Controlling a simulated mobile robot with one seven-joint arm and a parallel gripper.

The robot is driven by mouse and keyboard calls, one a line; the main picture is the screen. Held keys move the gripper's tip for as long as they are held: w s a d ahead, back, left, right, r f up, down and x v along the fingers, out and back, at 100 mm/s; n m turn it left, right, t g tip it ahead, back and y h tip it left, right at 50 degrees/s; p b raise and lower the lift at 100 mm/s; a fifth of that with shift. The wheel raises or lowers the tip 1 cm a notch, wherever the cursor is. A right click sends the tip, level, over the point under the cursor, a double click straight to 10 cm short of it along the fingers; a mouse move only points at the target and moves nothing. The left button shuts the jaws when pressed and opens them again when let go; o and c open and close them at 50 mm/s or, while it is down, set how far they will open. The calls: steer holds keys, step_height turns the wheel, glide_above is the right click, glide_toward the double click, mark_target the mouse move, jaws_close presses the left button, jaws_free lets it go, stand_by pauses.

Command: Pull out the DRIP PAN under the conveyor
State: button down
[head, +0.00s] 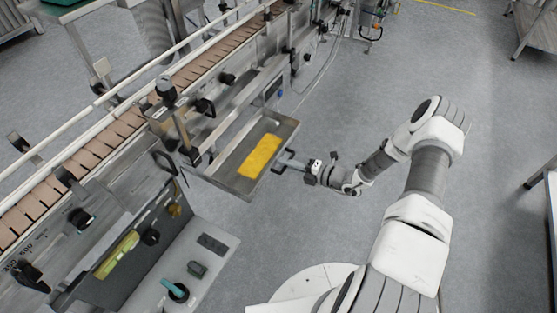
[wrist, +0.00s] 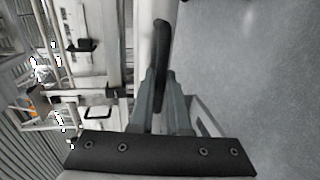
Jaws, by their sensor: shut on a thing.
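The drip pan (head: 235,182) is a shallow grey metal tray that sticks out from the conveyor's side over the floor. A yellow piece (head: 260,155) lies in it. My gripper (head: 289,161) is at the pan's outer side, shut on its handle. In the wrist view, the fingers of my gripper (wrist: 159,78) close on the dark bar handle (wrist: 162,38).
The conveyor (head: 125,125) with its brown slats runs diagonally along the left. A table edge (head: 549,185) stands at far right. The grey floor (head: 340,230) between is clear.

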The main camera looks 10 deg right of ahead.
steer(key=shift+d, duration=0.1)
steer(key=c, duration=1.2)
jaws_free()
steer(key=shift+o, duration=0.2)
steer(key=p+v, duration=0.2)
steer(key=v, duration=1.5)
steer(key=shift+s+d, duration=0.15)
steer(key=shift+d, duration=0.05)
